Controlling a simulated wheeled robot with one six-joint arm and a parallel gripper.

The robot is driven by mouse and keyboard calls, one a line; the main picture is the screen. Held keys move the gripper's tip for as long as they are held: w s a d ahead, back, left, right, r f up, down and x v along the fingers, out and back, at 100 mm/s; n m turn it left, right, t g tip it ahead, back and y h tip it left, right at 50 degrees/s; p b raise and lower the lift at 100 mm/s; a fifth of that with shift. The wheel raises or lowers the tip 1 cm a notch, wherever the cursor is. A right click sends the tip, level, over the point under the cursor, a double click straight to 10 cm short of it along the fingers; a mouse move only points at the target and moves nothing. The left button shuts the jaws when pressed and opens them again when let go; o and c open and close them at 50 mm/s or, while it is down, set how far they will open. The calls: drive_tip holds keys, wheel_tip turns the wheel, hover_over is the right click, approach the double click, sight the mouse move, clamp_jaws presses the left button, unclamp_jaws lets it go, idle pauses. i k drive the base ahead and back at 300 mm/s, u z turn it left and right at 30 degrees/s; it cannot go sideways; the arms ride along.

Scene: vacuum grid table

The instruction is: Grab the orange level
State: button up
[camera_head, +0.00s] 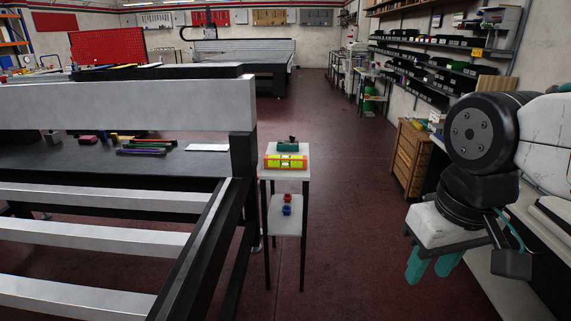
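The orange level (286,162) has a yellow-green middle and lies flat on the top of a small white side stand (288,174). A dark green tool-like object (288,146) lies just behind it on the same top. My gripper (433,267) hangs at the lower right with its teal fingers pointing down. It is well to the right of the level and apart from it. A gap shows between the two fingers, and nothing is seen between them.
A large frame table (125,105) fills the left, its black leg close to the stand. Small red and blue items (287,204) lie on the stand's lower shelf. A wooden cabinet (412,158) stands at the right. Red floor (345,220) is clear between stand and gripper.

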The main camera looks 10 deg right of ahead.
sight(270, 162)
drive_tip(key=z, duration=0.45)
drive_tip(key=k, duration=0.55)
drive_tip(key=z, duration=0.8)
drive_tip(key=i, duration=2.1)
drive_tip(key=u, duration=1.6)
drive_tip(key=i, duration=0.95)
drive_tip(key=u, duration=0.9)
